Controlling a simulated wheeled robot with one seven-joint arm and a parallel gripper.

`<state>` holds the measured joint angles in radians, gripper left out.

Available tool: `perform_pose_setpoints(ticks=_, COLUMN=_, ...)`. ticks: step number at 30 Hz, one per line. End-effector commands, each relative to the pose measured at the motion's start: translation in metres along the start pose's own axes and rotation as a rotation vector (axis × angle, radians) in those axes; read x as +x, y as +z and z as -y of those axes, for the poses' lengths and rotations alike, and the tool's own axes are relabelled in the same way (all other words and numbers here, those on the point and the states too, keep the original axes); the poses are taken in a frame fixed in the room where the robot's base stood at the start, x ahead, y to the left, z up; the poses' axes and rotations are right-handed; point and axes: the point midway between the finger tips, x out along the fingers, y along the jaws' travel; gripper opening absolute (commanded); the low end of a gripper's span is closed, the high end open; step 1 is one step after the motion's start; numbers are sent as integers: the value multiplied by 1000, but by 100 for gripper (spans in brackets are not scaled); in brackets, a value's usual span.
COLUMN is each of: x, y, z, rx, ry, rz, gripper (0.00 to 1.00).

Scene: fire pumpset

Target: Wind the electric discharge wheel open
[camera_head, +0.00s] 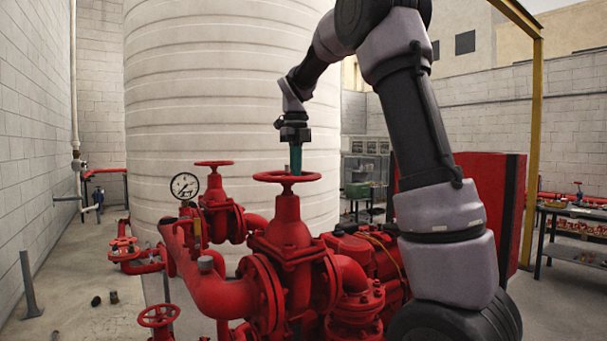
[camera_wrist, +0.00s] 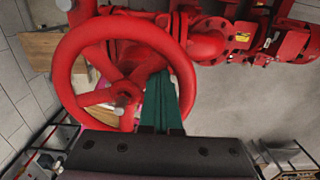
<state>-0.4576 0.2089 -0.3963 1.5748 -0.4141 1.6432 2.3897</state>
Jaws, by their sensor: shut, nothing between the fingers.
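A red handwheel (camera_head: 287,177) tops the nearest large red valve (camera_head: 287,235) in the head view. The same wheel (camera_wrist: 72,75) fills the left half of the wrist view, with spokes and a grey hub nut. My gripper (camera_head: 295,172) points straight down at the wheel's right part. Its green fingers are shut together with nothing between them. In the wrist view the fingers (camera_wrist: 163,100) reach into the gap between spokes, inside the rim at the lower right. Whether they touch the rim or a spoke I cannot tell.
A second red valve with a handwheel (camera_head: 214,163) and a pressure gauge (camera_head: 185,186) stand to the left. A smaller handwheel (camera_head: 158,315) is low in front. A white tank (camera_head: 220,90) stands behind. A red cabinet (camera_head: 490,200) is at right.

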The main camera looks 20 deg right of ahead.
Motion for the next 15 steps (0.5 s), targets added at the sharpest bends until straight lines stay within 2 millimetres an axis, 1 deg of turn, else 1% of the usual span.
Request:
perform_pose_setpoints(ticks=1, x=0, y=6, z=-4, rx=-3, ry=-1, rz=1, gripper=0)
perform_pose_setpoints(ticks=3, x=0, y=11, z=-10, rx=-4, ry=0, rz=2, gripper=0)
perform_pose_setpoints(ticks=9, x=0, y=22, z=-31, rx=-6, ry=1, rz=1, gripper=0)
perform_pose_setpoints(ticks=15, x=0, y=20, z=-53, rx=-7, ry=4, rz=2, gripper=0)
